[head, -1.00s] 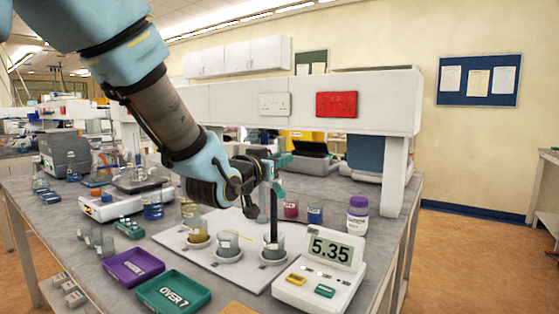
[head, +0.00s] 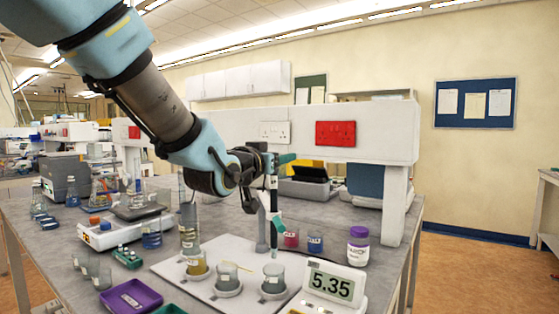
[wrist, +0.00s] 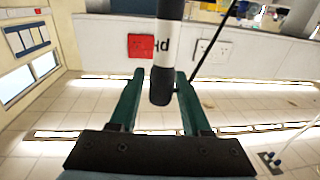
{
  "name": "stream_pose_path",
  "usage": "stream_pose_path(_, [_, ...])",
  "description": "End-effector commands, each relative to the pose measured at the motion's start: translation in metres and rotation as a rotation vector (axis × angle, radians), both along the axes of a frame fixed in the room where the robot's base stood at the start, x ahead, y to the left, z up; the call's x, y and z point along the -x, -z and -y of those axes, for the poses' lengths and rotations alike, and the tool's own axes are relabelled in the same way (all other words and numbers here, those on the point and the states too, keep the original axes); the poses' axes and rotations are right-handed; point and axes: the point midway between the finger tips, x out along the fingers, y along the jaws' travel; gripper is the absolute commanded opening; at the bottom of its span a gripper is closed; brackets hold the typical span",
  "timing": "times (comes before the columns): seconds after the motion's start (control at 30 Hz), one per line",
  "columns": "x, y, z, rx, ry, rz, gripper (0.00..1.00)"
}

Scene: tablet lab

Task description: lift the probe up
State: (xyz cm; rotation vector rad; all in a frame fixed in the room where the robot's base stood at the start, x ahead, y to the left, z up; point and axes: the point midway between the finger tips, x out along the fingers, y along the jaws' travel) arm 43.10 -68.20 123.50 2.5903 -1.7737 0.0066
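The pH probe (head: 274,207) is a slim upright stick with a white band and dark ends. In the wrist view the probe (wrist: 166,45) stands between my gripper's two green fingers, its lettering upside down. My gripper (head: 277,163) is shut on the probe's upper part and holds it above the right-hand beaker (head: 274,278). In the wrist view my gripper (wrist: 161,78) has the fingers close on both sides of the probe.
More beakers (head: 228,277) stand on the white board (head: 175,268). A purple-capped bottle (head: 358,248) and red and blue pots (head: 315,243) stand behind. A purple tray (head: 132,298) lies at the front left.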

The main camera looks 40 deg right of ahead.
Motion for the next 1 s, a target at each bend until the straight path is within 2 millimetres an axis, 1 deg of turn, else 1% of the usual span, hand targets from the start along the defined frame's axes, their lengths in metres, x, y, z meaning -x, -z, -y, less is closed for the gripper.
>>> stream_pose_path(0.27, [0.0,0.002,0.0,-0.004,0.0,-0.001,0.54])
stream_pose_path(0.37, [0.001,0.002,-0.003,-0.003,0.0,-0.001,0.54])
stream_pose_path(0.43, [0.004,0.002,-0.009,-0.002,-0.001,-0.001,0.54])
stream_pose_path(0.57, [0.011,0.004,-0.028,-0.003,-0.001,0.001,0.54])
stream_pose_path(0.8, [0.027,0.003,-0.07,-0.001,-0.001,0.001,0.54])
stream_pose_path(0.9, [0.032,0.002,-0.084,0.0,-0.001,0.001,0.54])
stream_pose_path(1.0, [0.036,0.002,-0.093,-0.002,-0.001,0.001,0.54])
